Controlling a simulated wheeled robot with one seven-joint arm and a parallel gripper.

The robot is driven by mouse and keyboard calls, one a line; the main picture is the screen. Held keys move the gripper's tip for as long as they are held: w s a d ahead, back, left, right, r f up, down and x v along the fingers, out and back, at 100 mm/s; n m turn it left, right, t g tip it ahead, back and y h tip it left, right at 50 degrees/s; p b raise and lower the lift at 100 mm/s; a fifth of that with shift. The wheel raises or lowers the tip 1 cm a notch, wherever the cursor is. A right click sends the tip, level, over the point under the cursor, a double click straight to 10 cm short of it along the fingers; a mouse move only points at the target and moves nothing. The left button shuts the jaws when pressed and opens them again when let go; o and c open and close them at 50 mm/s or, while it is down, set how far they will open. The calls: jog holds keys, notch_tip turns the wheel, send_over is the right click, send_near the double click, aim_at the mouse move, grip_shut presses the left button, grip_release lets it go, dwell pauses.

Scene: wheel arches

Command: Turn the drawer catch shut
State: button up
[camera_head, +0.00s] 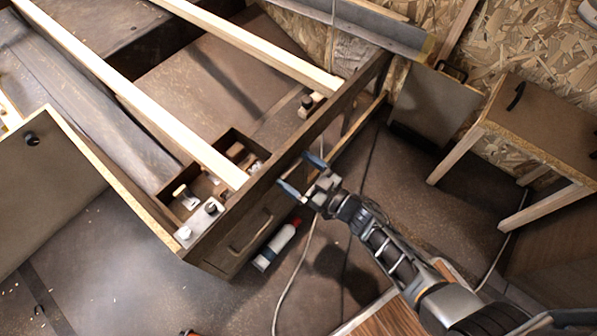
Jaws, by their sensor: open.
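A dark wooden drawer front (236,247) with a bar handle (250,232) sits below the long rail at the lower middle of the head view. The drawer looks pushed in. My gripper (301,174) is open, with its two blue-tipped fingers apart, just right of the drawer's upper right side and close to the rail's face. I cannot make out the drawer catch clearly; the fingers may hide it. I cannot tell whether the fingers touch the wood.
A white bottle with a red cap (275,247) lies on the floor below the drawer. A cable (297,270) runs beside it. Small white fittings (198,222) sit on the frame's corner. A wooden table (540,125) stands at right. Bare floor (400,185) lies between.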

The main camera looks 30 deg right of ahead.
jog(key=shift+c, duration=0.2)
jog(key=c, duration=0.7)
jog(key=n+b, duration=0.1)
jog(key=n, duration=0.2)
jog(key=shift+s+a+f+n+b, duration=0.1)
jog(key=shift+a+f+n+b, duration=0.1)
jog(key=shift+n+b, duration=0.15)
jog(key=n+b, duration=0.2)
jog(key=n, duration=0.3)
jog(key=shift+a+f+b, duration=0.15)
jog(key=shift+b, duration=0.15)
jog(key=n+b, duration=0.1)
jog(key=n, duration=0.1)
jog(key=n+b, duration=0.2)
jog(key=n, duration=0.1)
jog(key=shift+s+a+f+n, duration=0.1)
jog(key=shift+a+f+n, duration=0.05)
jog(key=shift+f+n, duration=0.15)
jog(key=shift+n+b, duration=0.85)
jog(key=shift+n, duration=0.9)
